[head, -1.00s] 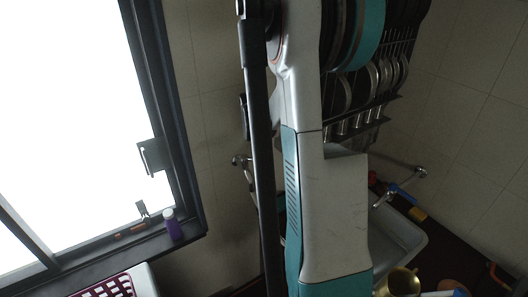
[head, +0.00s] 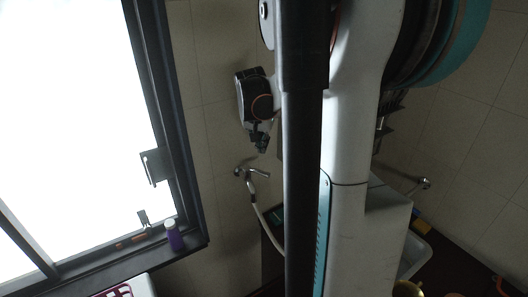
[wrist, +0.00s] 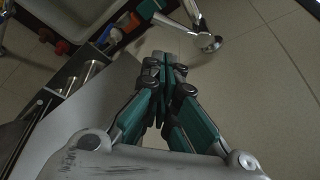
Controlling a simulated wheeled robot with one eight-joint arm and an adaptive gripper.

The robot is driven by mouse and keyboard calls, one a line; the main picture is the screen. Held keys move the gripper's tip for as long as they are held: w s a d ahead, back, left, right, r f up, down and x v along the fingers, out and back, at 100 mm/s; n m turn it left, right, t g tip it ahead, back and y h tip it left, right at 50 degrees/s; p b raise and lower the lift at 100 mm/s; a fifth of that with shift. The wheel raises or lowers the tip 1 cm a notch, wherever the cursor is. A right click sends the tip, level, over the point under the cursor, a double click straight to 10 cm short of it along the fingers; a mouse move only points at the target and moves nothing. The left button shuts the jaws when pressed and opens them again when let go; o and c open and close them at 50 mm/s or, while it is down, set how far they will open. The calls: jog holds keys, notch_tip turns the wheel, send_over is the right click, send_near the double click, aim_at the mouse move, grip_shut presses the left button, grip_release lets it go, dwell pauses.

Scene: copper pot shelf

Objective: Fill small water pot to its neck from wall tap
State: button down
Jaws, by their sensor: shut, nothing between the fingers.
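My gripper (head: 259,145) is raised in front of the tiled wall, left of my arm in the head view. In the wrist view its teal fingers (wrist: 172,75) are together with nothing between them. In the head view a tap on the right wall (head: 424,184) is partly hidden by my arm. A brass pot (head: 408,290), perhaps the water pot, is cut off at the bottom edge; its inside cannot be seen.
Another wall fitting with a hose (head: 252,172) is below my gripper. A sink (head: 418,252) is partly behind my arm. A purple bottle (head: 174,235) stands on the window sill. A rack is mostly hidden.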

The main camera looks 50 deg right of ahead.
jog(key=a+n+b, duration=0.1)
jog(key=a+n, duration=0.5)
jog(key=n, duration=1)
jog(key=n+h+b, duration=0.2)
jog(key=n+b, duration=0.6)
jog(key=n, duration=0.9)
send_near(257, 172)
notch_tip(257, 172, down, 5)
jog(key=s+a, duration=0.1)
jog(key=a, duration=0.1)
jog(key=shift+g, duration=0.3)
jog(key=shift+w+d+f+b, duration=0.1)
jog(key=shift+d+f+b, duration=0.3)
jog(key=shift+d, duration=0.55)
jog(key=shift+w+d+f+b, duration=0.1)
jog(key=shift+d+f+b, duration=0.2)
jog(key=shift+d+f, duration=0.45)
